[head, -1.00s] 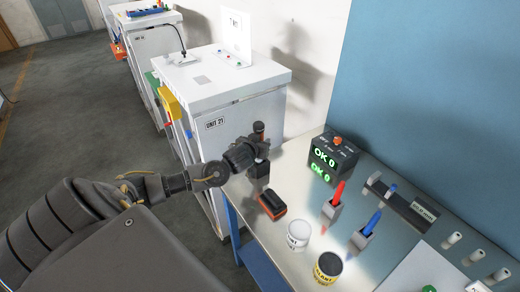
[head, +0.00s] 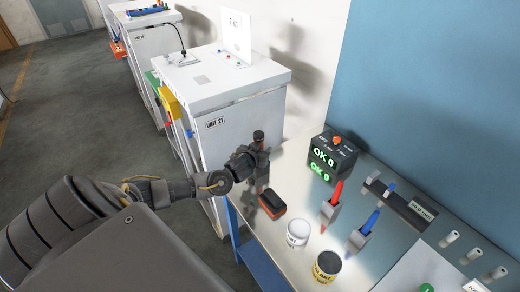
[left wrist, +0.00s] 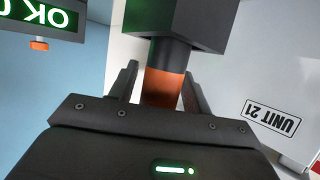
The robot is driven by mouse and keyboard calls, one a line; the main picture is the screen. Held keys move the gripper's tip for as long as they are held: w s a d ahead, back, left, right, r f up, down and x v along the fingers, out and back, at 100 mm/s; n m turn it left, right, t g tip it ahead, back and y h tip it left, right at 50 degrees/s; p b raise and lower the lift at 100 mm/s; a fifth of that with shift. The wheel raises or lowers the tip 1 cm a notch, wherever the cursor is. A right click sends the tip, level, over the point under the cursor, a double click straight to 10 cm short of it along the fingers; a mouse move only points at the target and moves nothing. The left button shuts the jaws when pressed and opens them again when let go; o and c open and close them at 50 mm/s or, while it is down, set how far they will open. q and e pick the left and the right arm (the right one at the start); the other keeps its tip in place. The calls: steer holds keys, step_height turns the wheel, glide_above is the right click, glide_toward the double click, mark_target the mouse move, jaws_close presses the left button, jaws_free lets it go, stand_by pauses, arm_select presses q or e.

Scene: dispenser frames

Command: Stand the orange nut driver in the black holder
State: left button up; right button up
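The orange nut driver (left wrist: 163,88) stands roughly upright between the fingers of my left gripper (left wrist: 160,85), which also shows in the head view (head: 256,157). The fingers look closed on its orange part, though a thin gap seems to show on one side. Its dark upper end (head: 258,135) sticks out above the gripper in the head view. In the left wrist view, which is upside down, its black band meets the dark block of the black holder (left wrist: 195,25). How deep it sits there cannot be told. My right gripper is not in view.
A box with green OK displays (head: 331,156) and red (head: 336,193) and blue (head: 371,222) tools in stands are to the right.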

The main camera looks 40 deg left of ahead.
arm_select(q)
steer(key=shift+o, duration=0.4)
steer(key=shift+r, duration=0.1)
steer(key=b+v, duration=0.3)
steer(key=v, duration=0.9)
steer(key=shift+r, duration=0.15)
